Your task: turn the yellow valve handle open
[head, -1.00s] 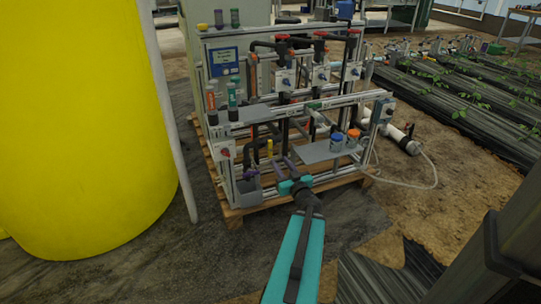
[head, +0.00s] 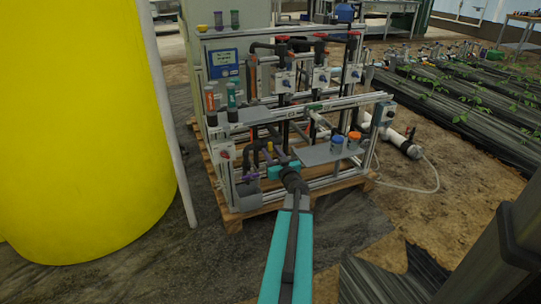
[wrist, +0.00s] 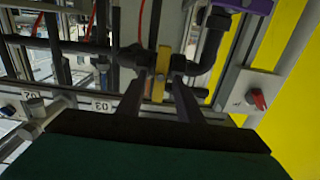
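The yellow valve handle (wrist: 161,72) stands upright on a dark horizontal pipe in the wrist view. In the head view it is a small yellow piece (head: 270,146) low on the front of the skid. My gripper (wrist: 160,78) is open, with one dark finger on each side of the handle. A gap shows between the handle and each finger, so I see no contact. In the head view my gripper (head: 277,166) is at the lower front pipework, just below the handle, and its fingers are hard to make out.
A large yellow tank (head: 85,130) stands left of the skid, with a pale pole (head: 172,120) before it. A grey shelf (head: 325,153) with small cups lies right of my gripper. A red knob (wrist: 258,99) on a pale box is at right in the wrist view.

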